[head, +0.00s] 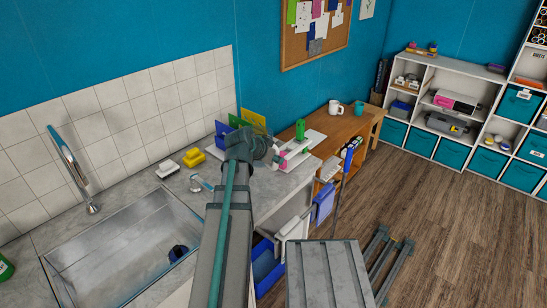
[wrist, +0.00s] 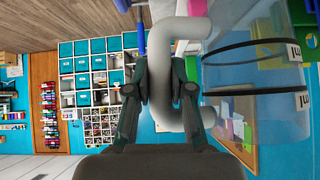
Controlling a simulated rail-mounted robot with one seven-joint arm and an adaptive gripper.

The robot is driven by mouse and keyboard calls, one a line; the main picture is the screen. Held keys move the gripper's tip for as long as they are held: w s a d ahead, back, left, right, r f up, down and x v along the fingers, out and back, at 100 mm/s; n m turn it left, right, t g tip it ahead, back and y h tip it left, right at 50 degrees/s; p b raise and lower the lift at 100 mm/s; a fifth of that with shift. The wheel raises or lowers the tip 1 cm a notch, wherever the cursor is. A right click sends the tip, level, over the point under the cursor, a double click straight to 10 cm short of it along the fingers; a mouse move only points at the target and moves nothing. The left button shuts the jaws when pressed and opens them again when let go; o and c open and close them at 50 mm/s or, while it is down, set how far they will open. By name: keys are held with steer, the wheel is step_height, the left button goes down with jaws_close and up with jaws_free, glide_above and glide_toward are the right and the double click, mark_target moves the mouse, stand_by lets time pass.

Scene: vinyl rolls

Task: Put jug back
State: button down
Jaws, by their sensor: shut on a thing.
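The jug (wrist: 235,78) is clear with dark bands and a thick white handle (wrist: 160,42). It fills the right side of the wrist view, turned sideways in that picture. My gripper (wrist: 167,88) is shut on the handle, with one finger on each side of it. In the head view my gripper (head: 274,150) is above the far right part of the grey counter (head: 262,192). My own arm covers much of that spot, and I cannot make out the jug's outline there.
A sink (head: 125,260) with a tap (head: 75,170) is at the left. A green bottle (head: 300,129) stands right of my gripper. A wooden desk (head: 345,128) holds two mugs. The floor (head: 415,190) at right is mostly open.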

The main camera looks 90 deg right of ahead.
steer(key=shift+b, duration=0.3)
step_height(320, 180, down, 7)
steer(key=b, duration=0.5)
steer(key=shift+f, duration=0.15)
stand_by(0.8)
steer(key=shift+f+b, duration=0.35)
steer(key=shift+b, duration=0.15)
steer(key=shift+f, duration=0.15)
steer(key=shift+f+b, duration=0.55)
steer(key=shift+b, duration=0.05)
steer(key=shift+f, duration=0.15)
stand_by(0.4)
steer(key=shift+f+b, duration=0.5)
steer(key=shift+b, duration=0.05)
steer(key=shift+f, duration=0.15)
